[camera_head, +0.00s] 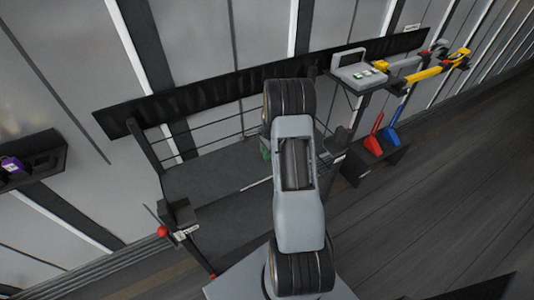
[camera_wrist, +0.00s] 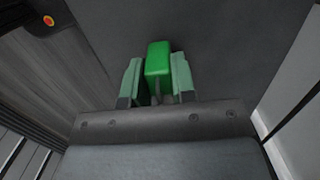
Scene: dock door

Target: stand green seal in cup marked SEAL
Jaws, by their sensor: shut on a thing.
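The green seal (camera_wrist: 158,58) is a bright green block in the wrist view. It sits between the two pale green fingers of my gripper (camera_wrist: 156,80), which is shut on it. In the head view my arm hides most of the gripper; only a small green patch (camera_head: 265,153) shows at the arm's left edge, and I cannot tell whether it is finger or seal. Two dark holders, one at left (camera_head: 180,214) and one at right (camera_head: 337,141), carry small pale labels too small to read. I cannot make out which is the cup marked SEAL.
A dark platform (camera_head: 215,170) with thin rails lies behind my arm. A red ball-topped lever (camera_head: 162,231) stands at its left. A grey device (camera_head: 359,72), yellow tools (camera_head: 450,62), and red (camera_head: 374,136) and blue (camera_head: 391,133) handled items are at right. Open floor (camera_head: 450,170) lies right.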

